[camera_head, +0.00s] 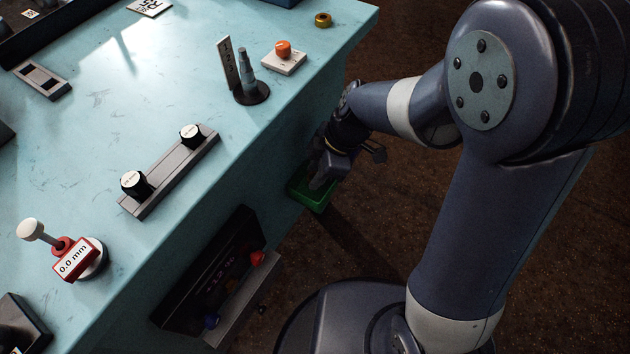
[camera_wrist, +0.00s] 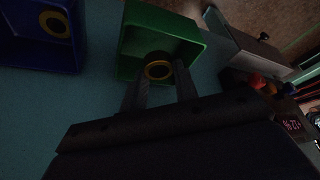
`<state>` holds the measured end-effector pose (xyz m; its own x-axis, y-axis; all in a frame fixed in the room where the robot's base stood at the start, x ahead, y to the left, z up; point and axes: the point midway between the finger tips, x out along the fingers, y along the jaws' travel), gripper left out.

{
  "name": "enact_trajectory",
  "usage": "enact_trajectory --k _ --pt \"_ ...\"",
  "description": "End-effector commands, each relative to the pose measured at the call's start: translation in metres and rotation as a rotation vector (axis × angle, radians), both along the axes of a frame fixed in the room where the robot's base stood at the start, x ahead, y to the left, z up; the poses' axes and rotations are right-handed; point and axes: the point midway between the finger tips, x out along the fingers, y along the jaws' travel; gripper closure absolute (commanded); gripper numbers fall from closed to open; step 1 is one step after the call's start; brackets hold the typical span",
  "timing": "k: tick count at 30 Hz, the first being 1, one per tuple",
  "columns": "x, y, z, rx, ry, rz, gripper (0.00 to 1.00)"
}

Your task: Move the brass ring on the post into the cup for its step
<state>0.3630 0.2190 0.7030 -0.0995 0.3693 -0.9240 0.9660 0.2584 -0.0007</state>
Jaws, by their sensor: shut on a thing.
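My gripper (camera_wrist: 160,78) is shut on a brass ring (camera_wrist: 158,69), which sits between its fingertips. In the wrist view the ring overlaps the opening of a green square cup (camera_wrist: 197,47). I cannot tell how deep in or above the cup it is. In the head view the gripper (camera_head: 322,180) is beside the table's side at the green cup (camera_head: 309,201), and hides the ring. A blue cup (camera_wrist: 83,52) at left in the wrist view has another brass ring (camera_wrist: 54,24) in it. The grey stepped post (camera_head: 246,76) stands upright on a black base, with no ring visible on it.
A marked plate (camera_head: 228,62) stands beside the post. An orange button (camera_head: 283,49) and a loose brass ring (camera_head: 323,20) are near the table's far right corner. A black panel (camera_head: 215,270) with coloured knobs is on the table's side. A rail with two black knobs (camera_head: 135,184) lies on the table.

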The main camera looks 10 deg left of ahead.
Motion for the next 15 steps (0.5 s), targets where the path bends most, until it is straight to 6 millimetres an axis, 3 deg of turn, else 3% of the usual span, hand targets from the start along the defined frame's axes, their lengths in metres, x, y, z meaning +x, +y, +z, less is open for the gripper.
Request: enact_trajectory --k 5,10,15 --pt "0.0 0.0 -0.013 0.0 0.001 -0.001 0.98" --pt "-0.001 -0.001 -0.04 -0.001 0.004 0.0 0.98" --pt "0.002 0.003 -0.043 0.0 -0.001 0.0 0.98"
